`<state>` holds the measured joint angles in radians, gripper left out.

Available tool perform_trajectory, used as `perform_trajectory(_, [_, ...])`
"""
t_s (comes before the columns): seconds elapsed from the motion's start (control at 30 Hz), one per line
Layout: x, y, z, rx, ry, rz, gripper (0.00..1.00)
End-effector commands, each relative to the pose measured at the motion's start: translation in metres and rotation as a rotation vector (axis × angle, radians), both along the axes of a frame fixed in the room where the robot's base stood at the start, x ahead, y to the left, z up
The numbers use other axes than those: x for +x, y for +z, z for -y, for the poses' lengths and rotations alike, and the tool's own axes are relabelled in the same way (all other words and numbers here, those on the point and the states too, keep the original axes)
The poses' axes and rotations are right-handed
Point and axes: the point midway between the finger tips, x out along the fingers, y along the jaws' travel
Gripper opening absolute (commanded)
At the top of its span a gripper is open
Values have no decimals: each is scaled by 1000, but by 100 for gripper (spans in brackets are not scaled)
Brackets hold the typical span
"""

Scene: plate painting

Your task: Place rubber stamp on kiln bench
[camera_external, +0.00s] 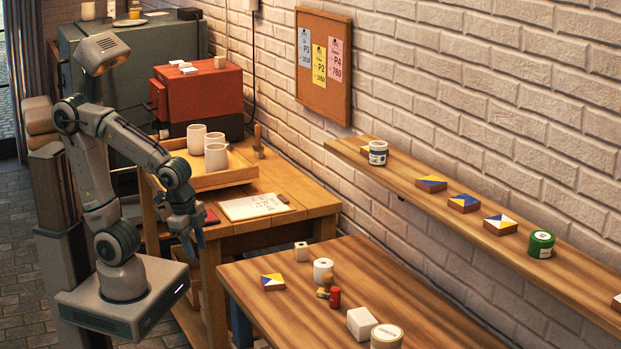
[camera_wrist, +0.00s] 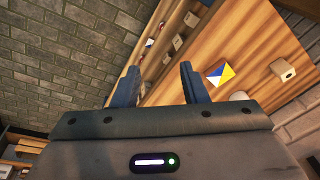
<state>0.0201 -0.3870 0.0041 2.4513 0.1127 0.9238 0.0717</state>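My gripper (camera_external: 190,240) hangs beside the front-left of the wooden bench. In the wrist view my gripper (camera_wrist: 157,82) has its two dark blue fingers apart with nothing between them. The bench with the red kiln-like box, probably the kiln bench (camera_external: 312,204), stands at the back. I cannot tell for sure which thing is the rubber stamp. A small wooden piece (camera_external: 323,293) lies beside a red cylinder (camera_external: 335,297) on the front table. An upright wooden-handled thing (camera_external: 258,143) stands on the back bench near the wall.
The front table (camera_external: 400,290) holds a patterned tile (camera_external: 273,282), a white cup (camera_external: 323,270), white blocks and a lidded jar (camera_external: 387,337). The back bench carries a tray (camera_external: 215,181) with cups and a paper sheet (camera_external: 254,207). A wall shelf (camera_external: 405,183) holds tiles and jars.

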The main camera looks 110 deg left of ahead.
Motion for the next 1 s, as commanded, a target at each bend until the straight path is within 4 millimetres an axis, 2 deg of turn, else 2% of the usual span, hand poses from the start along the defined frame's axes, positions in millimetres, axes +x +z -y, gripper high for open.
perform_trajectory(0.27, [61, -10, -31, 324, -413, -218, 40])
perform_trajectory(0.5, [129, -21, -46, 618, -782, -417, 40])
perform_trajectory(0.67, [180, -31, -44, 822, -1024, -556, 40])
perform_trajectory(0.8, [223, -42, -34, 998, -1221, -673, 40])
perform_trajectory(0.9, [248, -50, -25, 1104, -1328, -740, 40])
perform_trajectory(1.0, [265, -55, -17, 1179, -1400, -788, 40])
